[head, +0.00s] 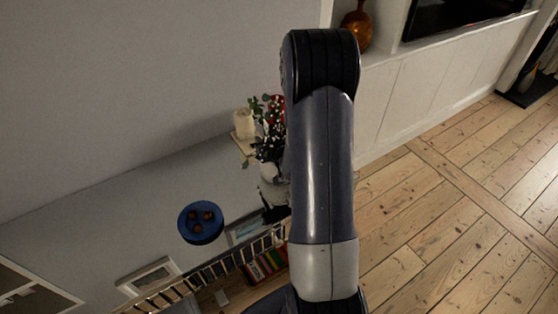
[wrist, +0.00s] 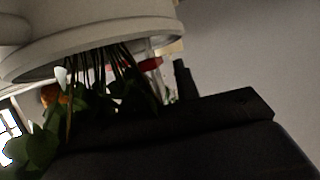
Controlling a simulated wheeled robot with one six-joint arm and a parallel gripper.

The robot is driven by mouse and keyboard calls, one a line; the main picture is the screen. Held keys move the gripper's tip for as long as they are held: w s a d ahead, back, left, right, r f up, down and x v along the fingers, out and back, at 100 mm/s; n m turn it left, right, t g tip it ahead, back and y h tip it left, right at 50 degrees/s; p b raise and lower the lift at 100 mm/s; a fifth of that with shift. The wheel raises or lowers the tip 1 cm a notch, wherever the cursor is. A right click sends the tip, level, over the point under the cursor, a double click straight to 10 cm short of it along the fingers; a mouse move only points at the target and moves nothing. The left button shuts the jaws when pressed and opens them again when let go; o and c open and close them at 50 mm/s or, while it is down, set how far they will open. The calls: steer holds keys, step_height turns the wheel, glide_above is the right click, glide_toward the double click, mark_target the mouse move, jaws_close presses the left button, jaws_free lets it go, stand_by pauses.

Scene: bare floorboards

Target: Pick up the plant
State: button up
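The plant (head: 268,140) has dark green leaves with red and white specks and rises from a pale vase (head: 269,172), partly hidden behind my arm in the head view. In the wrist view a white pot rim (wrist: 100,50) fills the upper left, very close, with thin stems and green leaves (wrist: 38,148) hanging below it, so this view looks upside down. The dark part of my gripper (wrist: 190,115) lies across the lower part of the wrist view, just below the rim and by the stems. Whether it touches the pot, and how its fingers stand, cannot be seen.
A cream candle (head: 244,122) stands beside the plant. A blue bowl (head: 200,232) with reddish balls, a picture frame (head: 149,275) and a row of books (head: 264,265) are nearby. An amber vase (head: 357,32) stands on the white cabinet. The wooden floor (head: 450,215) at right is clear.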

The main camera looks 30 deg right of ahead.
steer(key=shift+c, duration=0.3)
jaws_close()
stand_by(0.9)
steer(key=shift+w+r, duration=0.1)
steer(key=shift+r, duration=0.05)
